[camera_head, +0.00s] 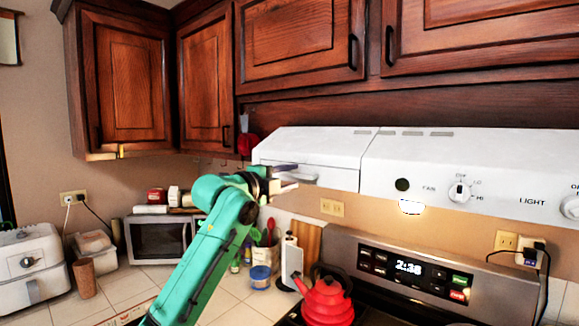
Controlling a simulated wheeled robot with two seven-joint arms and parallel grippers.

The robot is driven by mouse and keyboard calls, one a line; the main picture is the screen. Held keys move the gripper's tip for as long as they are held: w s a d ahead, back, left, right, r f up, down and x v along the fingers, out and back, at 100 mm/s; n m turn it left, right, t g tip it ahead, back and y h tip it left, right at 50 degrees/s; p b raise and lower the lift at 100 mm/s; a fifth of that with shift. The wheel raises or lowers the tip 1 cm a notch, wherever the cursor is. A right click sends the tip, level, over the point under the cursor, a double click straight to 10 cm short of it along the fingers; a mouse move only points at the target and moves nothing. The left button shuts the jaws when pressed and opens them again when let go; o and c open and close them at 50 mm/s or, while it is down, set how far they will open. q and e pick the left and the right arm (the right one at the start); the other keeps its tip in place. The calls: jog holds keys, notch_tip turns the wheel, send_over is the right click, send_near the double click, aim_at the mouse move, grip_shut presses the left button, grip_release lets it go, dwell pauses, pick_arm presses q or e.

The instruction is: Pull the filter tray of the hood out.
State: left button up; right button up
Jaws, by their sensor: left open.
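The white range hood (470,160) hangs under the cabinets and runs off to the right. Its left front section, which looks like the filter tray (335,175), has a pale handle or lip (306,179) on its front face. This section looks flush with the rest of the hood. My left gripper (293,177) is open at the left end of this front face. One finger is above the other, and the handle's left end lies between or just beyond the tips. I cannot tell whether they touch it. My right gripper is not in view.
Dark wood cabinets (300,45) hang directly above the hood. The space in front of the hood looks free.

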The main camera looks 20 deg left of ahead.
pick_arm(q)
jog(key=shift+s+d, duration=0.1)
jog(key=shift+d, duration=0.15)
jog(key=shift+r, duration=0.1)
jog(key=shift+c, duration=0.6)
jog(key=shift+a, duration=0.1)
grip_shut()
dwell(0.5)
